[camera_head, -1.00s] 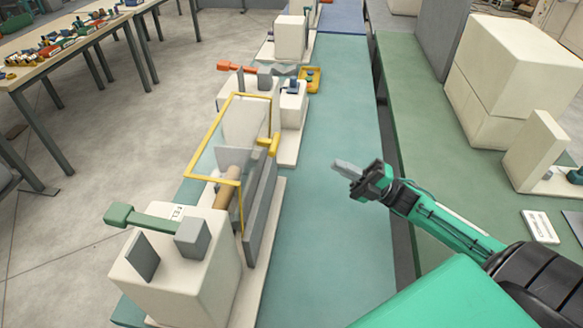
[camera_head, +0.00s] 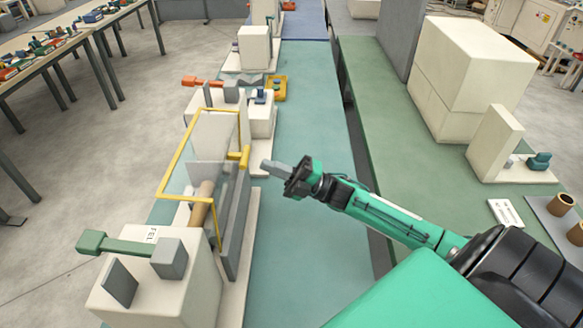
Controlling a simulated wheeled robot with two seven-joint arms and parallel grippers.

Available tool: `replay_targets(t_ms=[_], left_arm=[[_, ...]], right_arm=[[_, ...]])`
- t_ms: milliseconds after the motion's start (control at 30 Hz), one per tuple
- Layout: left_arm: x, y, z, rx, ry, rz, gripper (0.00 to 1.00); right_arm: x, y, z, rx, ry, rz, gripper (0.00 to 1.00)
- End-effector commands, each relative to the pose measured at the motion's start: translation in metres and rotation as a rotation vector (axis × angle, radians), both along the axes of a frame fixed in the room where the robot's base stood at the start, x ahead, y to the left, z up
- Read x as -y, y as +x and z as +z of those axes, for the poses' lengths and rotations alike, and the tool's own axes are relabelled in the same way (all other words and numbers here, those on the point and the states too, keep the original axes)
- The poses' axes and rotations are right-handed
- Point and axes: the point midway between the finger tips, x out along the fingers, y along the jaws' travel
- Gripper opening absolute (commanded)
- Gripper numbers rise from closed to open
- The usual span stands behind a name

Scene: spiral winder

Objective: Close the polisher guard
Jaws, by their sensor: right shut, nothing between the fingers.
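The guard (camera_head: 184,153) is a clear panel in a yellow frame on the near machine (camera_head: 160,290), over a brown roller (camera_head: 202,205). Its frame slopes, with its far end higher in the picture. A short yellow handle (camera_head: 240,158) sticks out at the guard's right side, above a grey upright plate (camera_head: 236,215). My right gripper (camera_head: 268,167) is shut and empty, pointing left just right of the handle. A small gap shows between them in the picture; I cannot tell the depth. My left gripper is out of view.
A green lever (camera_head: 125,245) and grey blocks sit on the near machine. Behind the guard stand a white machine with a red lever (camera_head: 205,82) and a yellow tray (camera_head: 275,88). The teal bench top (camera_head: 300,245) right of the machine is clear.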

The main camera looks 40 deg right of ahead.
Motion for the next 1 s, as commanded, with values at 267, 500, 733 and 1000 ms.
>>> replay_targets(t_ms=[267,500,733,1000], left_arm=[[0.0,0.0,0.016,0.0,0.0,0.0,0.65],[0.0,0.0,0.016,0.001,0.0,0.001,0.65],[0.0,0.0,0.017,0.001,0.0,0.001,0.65],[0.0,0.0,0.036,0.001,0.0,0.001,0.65]], right_arm=[[-0.019,0.015,0.014,0.0,0.0,-0.001,0.0],[-0.021,0.016,0.013,-0.001,-0.001,0.0,0.0],[-0.021,0.016,0.014,-0.003,-0.004,0.0,0.0],[-0.03,0.023,0.027,-0.05,-0.07,0.001,0.0]])
